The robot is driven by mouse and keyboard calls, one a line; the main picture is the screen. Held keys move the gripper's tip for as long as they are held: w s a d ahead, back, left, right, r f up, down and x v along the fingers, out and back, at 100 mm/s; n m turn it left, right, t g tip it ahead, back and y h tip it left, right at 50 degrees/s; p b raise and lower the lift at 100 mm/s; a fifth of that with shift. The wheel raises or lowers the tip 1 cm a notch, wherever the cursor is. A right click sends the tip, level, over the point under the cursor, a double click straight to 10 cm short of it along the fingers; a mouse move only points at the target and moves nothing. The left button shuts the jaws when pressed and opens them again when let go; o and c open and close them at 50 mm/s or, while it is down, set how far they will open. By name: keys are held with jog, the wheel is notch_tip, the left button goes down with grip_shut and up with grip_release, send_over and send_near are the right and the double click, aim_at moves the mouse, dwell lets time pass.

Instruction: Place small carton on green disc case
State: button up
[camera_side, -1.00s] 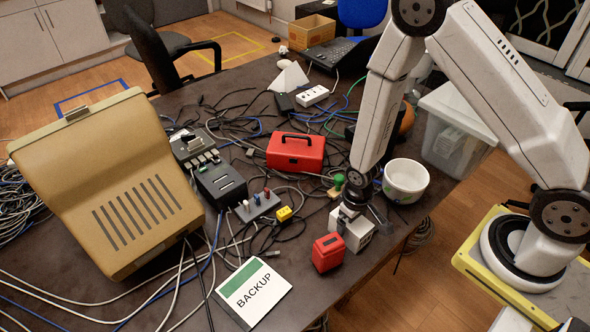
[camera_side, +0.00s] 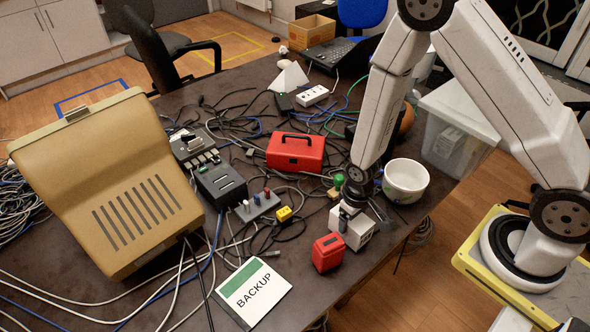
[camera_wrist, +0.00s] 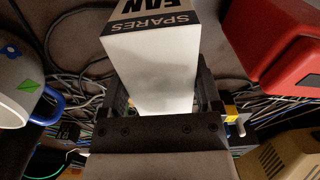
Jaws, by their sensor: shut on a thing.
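The small carton (camera_side: 356,232) is white with dark printing and stands near the table's front edge in the side view. In the wrist view the carton (camera_wrist: 158,75) shows the words "FAN" and "SPARES" and sits between the fingers. My gripper (camera_side: 348,211) comes down on the carton from above and is shut on it. The green disc case (camera_side: 253,291) is a flat white case with a green band and the word "BACKUP". It lies on the table to the left of the carton, apart from it. I cannot tell whether the carton touches the table.
A small red box (camera_side: 327,253) stands between the carton and the disc case.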

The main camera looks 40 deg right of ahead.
jog(key=shift+r, duration=4.5)
jog(key=shift+r, duration=0.15)
notch_tip(320, 180, up, 9)
jog(key=s+a, duration=0.4)
jog(key=a, duration=0.6)
jog(key=s+a, duration=0.4)
jog(key=a, duration=0.7)
jog(key=shift+w+d+f, duration=0.1)
jog(key=shift+d+f, duration=0.1)
jog(key=shift+f, duration=1.05)
jog(key=shift+w+d+f, duration=0.1)
jog(key=shift+d+f, duration=0.1)
jog(key=shift+f, duration=1.05)
